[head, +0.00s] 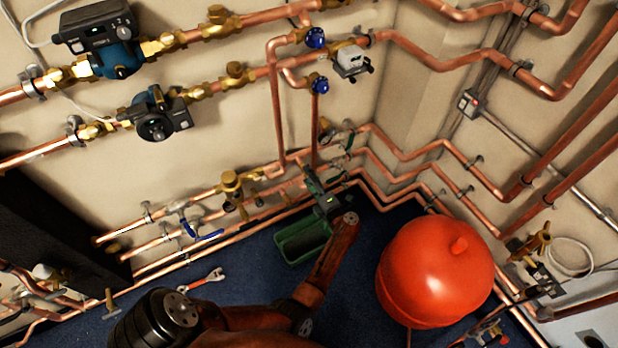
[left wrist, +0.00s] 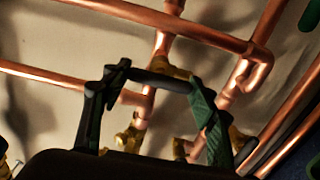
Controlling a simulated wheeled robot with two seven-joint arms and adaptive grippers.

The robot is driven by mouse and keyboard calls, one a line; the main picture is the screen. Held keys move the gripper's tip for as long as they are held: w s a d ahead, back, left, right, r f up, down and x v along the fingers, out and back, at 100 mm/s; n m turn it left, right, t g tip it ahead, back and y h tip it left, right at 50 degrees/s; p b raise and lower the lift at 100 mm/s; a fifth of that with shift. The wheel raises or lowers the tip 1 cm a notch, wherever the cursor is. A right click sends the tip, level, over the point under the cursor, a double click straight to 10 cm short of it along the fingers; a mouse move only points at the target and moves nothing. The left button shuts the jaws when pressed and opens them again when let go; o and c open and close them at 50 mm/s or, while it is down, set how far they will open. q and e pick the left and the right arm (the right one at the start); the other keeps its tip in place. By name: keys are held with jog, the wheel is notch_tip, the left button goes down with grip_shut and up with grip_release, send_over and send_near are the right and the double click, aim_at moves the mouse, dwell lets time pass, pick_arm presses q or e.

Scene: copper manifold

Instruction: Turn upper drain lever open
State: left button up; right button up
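My left gripper (head: 314,180) reaches up to the lower copper pipes near the wall corner in the head view. In the left wrist view its two fingers (left wrist: 158,84) stand apart. A dark bar (left wrist: 160,80) shows between the fingertips; I cannot tell whether it is a lever handle or whether they touch it. Brass fittings (left wrist: 131,140) on the pipes show behind the fingers. In the head view, a small green-handled valve (head: 350,141) sits just above right of the gripper. I cannot tell for sure which part is the upper drain lever.
A green tub (head: 297,243) stands on the blue floor below the gripper. A red tank (head: 436,272) stands to its right. Copper pipes (head: 400,185) run close around the gripper. Blue-handled valves (head: 207,237) lie to the left, and a red wrench (head: 206,279) lies on the floor.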

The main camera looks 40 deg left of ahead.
pick_arm(q)
jog(key=o, duration=0.3)
